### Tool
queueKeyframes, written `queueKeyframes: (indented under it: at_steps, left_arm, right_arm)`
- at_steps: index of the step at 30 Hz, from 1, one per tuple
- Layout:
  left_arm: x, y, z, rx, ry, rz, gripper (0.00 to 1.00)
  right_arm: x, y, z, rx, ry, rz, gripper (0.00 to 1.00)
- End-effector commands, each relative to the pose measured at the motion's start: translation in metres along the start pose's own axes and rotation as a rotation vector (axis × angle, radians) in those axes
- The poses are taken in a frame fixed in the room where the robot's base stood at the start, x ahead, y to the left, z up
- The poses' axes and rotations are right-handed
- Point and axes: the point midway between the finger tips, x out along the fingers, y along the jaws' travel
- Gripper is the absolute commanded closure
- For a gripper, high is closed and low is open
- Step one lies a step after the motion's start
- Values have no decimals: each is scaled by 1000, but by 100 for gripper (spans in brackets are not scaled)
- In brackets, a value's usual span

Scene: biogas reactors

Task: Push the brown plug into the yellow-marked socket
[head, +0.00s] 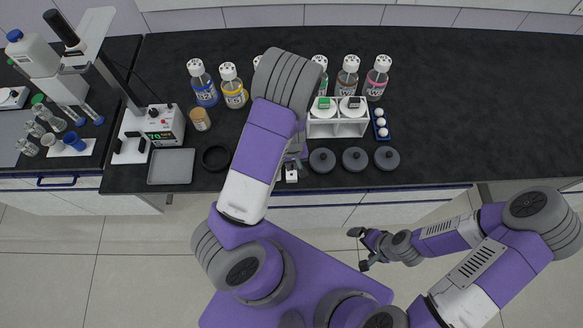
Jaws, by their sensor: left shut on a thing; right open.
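My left gripper (291,172) is at the bench's front edge, left of the round dark lids, and mostly hidden under my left arm. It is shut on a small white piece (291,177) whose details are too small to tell. I cannot make out a brown plug for certain. A yellow-marked bottle (234,88) with a white cap stands at the back, up and left of the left gripper. No yellow-marked socket is clear; my arm covers part of the bench. My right gripper (358,249) is open and empty over the floor, in front of the bench.
Several dark lids (354,159) lie in front. A grey tray (171,166), black ring (216,158) and tan jar (201,119) are left. The right bench (480,110) is clear.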

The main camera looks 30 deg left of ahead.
Motion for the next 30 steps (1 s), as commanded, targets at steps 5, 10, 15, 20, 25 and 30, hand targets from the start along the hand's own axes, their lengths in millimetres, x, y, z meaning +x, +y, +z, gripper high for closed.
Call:
queueKeyframes:
  at_steps: [5, 10, 15, 20, 25, 30]
  left_arm:
    - [-37, 1, 0, 3, 2, 2, 100]
    - [-54, 0, 0, 1, 1, 0, 100]
    - [-61, 0, 0, 0, -1, 0, 100]
    - [-65, 0, 0, -1, -1, 0, 100]
    - [-70, 0, 0, -1, 0, 0, 100]
    - [-74, 0, 0, -1, 0, 0, 100]
  right_arm:
    - [-8, -3, 0, 0, 0, 0, 0]
    - [-12, -4, 0, 0, 0, 0, 0]
    - [-17, -6, 1, 0, 0, 0, 0]
    - [-21, -8, 1, 0, 0, 0, 0]
    - [-26, -10, 1, 0, 0, 0, 0]
    - [-29, -11, 1, 0, 0, 0, 0]
